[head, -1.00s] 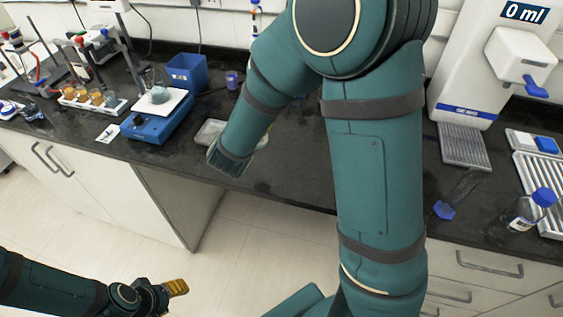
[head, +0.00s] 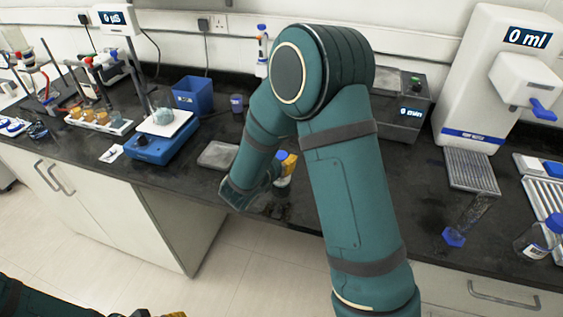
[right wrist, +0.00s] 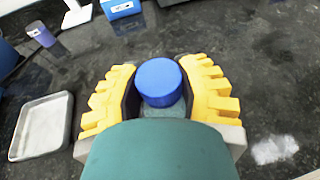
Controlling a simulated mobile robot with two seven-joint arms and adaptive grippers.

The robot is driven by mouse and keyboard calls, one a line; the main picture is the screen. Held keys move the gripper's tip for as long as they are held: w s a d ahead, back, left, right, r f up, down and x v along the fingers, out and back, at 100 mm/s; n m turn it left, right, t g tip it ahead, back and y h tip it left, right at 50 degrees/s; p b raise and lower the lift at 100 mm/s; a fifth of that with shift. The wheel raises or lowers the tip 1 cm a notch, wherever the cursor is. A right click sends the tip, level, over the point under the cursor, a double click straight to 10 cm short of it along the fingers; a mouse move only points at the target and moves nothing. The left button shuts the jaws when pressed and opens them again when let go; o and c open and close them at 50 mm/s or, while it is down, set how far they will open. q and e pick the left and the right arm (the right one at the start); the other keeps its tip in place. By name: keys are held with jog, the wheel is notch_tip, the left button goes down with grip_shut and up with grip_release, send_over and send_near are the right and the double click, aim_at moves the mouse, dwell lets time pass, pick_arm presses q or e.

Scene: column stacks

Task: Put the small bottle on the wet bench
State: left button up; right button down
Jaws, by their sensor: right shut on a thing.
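The small bottle (right wrist: 160,84) has a blue cap and shows in the right wrist view, upright between the yellow fingers of my right gripper (right wrist: 160,98). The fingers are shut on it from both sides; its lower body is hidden. In the head view my right gripper (head: 285,166) is above the dark bench top (head: 320,200), near its front edge, with its fingers partly hidden by my wrist. I cannot tell whether the bottle touches the bench. My left gripper (head: 172,314) is cut off at the bottom edge of the head view, away from the bench.
A shallow grey tray (right wrist: 42,126) lies left of the right gripper. A water dispenser (head: 490,90) and a blue-capped bottle (head: 538,237) are right.

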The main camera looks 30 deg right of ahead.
jog(key=shift+f, duration=0.4)
jog(key=shift+f, duration=0.15)
jog(key=c, duration=0.6)
grip_release()
